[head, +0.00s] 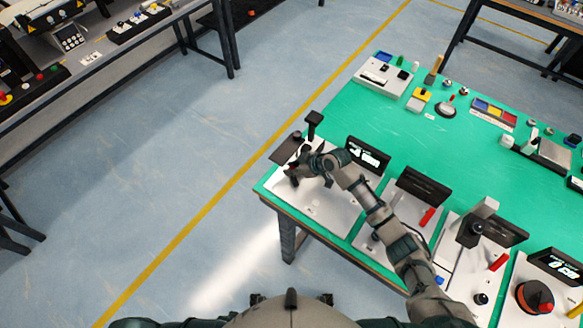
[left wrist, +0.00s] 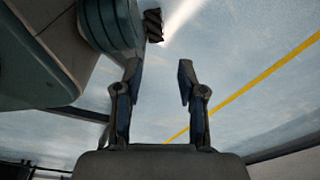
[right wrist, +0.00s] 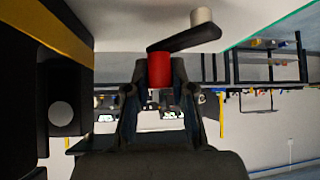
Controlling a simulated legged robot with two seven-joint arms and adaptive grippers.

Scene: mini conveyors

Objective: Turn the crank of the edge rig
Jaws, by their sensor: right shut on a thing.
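The edge rig (head: 318,205) is a pale base plate at the left corner of the green table, with a dark plate (head: 287,150) and a black post (head: 313,122). My right gripper (head: 294,171) is over its left edge and hides part of the crank in the head view. In the right wrist view, the right gripper (right wrist: 160,80) is shut on the red crank handle (right wrist: 159,69). A black crank arm (right wrist: 185,39) runs from the handle to a pale round hub (right wrist: 201,17). My left gripper (left wrist: 157,75) is open and empty above the floor.
More rigs with dark panels (head: 423,187) and a red-topped dial (head: 535,297) stand along the table's near edge. Small parts and trays (head: 494,112) lie at the back of the green table (head: 435,150).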

